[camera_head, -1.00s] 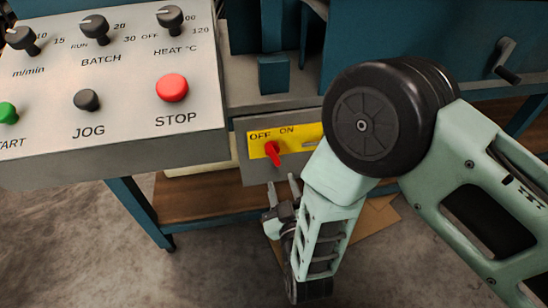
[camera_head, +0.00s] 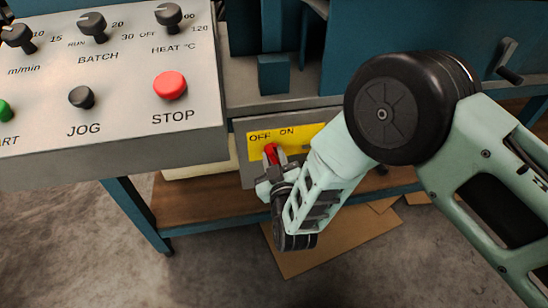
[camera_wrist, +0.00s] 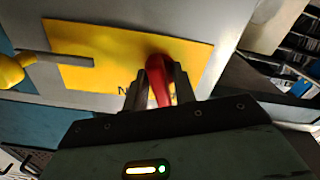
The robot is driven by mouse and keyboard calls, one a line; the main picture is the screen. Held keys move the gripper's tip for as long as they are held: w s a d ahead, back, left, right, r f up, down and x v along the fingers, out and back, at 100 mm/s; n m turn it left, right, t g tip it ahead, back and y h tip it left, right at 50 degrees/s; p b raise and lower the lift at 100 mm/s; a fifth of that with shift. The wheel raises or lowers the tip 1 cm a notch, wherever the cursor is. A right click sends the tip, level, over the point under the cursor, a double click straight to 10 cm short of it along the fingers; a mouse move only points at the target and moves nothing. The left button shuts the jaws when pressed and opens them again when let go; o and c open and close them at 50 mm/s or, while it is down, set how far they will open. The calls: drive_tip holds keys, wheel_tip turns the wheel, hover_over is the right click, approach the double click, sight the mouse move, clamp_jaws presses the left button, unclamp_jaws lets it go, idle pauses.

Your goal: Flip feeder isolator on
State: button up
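The feeder isolator is a red rotary handle (camera_head: 270,152) on a yellow plate (camera_head: 312,131) marked OFF and ON, below the machine's ledge. In the wrist view the red handle (camera_wrist: 157,75) stands between my two fingers, in front of the yellow plate (camera_wrist: 85,38). My gripper (camera_head: 275,157) is at the handle, with one finger on each side. The fingers (camera_wrist: 158,88) look apart, with narrow gaps beside the handle; firm contact cannot be made out. The fingers partly cover the handle in the head view, so its exact angle is unclear.
A sloping control panel (camera_head: 130,125) with a red STOP button (camera_head: 170,85) and several knobs is left of the isolator. A blue machine body (camera_head: 420,35) rises behind, with a crank (camera_head: 506,60) at right. Cardboard (camera_head: 330,240) lies on the floor below.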

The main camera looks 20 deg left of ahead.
clamp_jaws()
drive_tip(key=shift+m+b, duration=0.4)
drive_tip(key=shift+m, duration=2)
drive_tip(key=shift+o, duration=1.8)
unclamp_jaws()
drive_tip(key=p+v, duration=0.2)
drive_tip(key=v, duration=1.5)
drive_tip(key=shift+s+d, duration=0.15)
drive_tip(key=shift+d, duration=0.05)
